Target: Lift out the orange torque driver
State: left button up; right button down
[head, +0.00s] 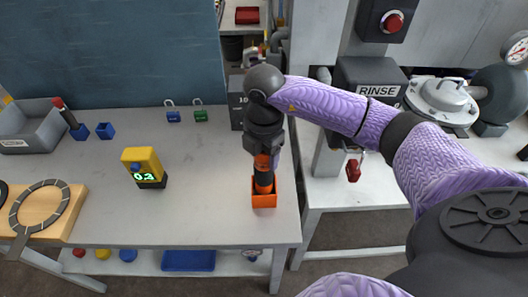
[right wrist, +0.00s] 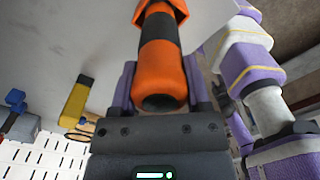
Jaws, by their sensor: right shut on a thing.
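The orange torque driver (head: 264,181), with black bands, stands upright in a small orange holder (head: 264,199) near the front right of the bench. My right gripper (head: 264,157) is above it, pointing down, shut on its upper part. In the right wrist view the driver (right wrist: 161,62) lies between the two fingers (right wrist: 160,88), and the holder's orange rim (right wrist: 165,8) shows around its far end. The driver's lower end is hidden inside the holder. My left gripper is not in view.
Blue (head: 173,117) and green (head: 200,116) padlocks, a grey bin (head: 35,128) and a red-handled tool (head: 70,118) are farther back. The bench (head: 200,215) is clear around the holder; its right edge is close.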

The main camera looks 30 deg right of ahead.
jog(key=shift+r+p, duration=0.9)
jog(key=shift+r, duration=0.1)
notch_tip(320, 180, up, 6)
jog(key=p, duration=0.5)
jog(key=shift+f, duration=0.25)
